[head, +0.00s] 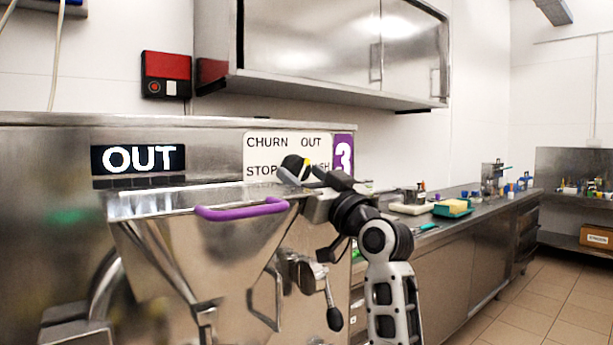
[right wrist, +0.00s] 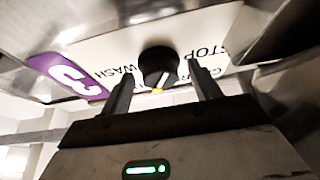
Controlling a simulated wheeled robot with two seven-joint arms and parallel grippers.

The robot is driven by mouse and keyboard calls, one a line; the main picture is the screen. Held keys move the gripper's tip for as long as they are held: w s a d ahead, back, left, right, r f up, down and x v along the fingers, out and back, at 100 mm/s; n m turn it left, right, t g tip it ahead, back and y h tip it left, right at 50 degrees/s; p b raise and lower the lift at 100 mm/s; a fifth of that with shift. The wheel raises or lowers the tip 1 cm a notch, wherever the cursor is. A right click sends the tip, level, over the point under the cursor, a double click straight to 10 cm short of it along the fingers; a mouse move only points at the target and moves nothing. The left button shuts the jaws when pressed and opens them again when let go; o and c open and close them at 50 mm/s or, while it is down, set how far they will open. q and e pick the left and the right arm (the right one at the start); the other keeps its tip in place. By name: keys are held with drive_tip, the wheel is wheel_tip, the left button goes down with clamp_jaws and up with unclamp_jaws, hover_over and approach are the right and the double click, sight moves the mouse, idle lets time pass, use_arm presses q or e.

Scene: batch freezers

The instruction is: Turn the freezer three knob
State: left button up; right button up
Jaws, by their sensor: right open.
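The freezer three knob (head: 291,164) is black and sits on the white label plate beside the purple 3, in the head view. It also shows in the right wrist view (right wrist: 158,64), with a yellow mark near its edge. My right gripper (head: 304,173) is at the knob, partly covering the plate. In the right wrist view its two fingers (right wrist: 160,74) stand apart, one on each side of the knob; I cannot tell whether they touch it. The plate (head: 258,155) reads CHURN, OUT, STOP and a partly hidden WASH. My left gripper is out of view.
A lit display (head: 138,159) reads OUT. A steel hopper with a purple handle (head: 242,211) juts out below the plate, close under my right gripper. A lever with a black grip (head: 334,318) hangs lower. A steel counter (head: 480,210) with several items runs right.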

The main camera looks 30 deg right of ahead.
drive_tip(key=c, duration=1)
drive_tip(key=shift+o, duration=0.2)
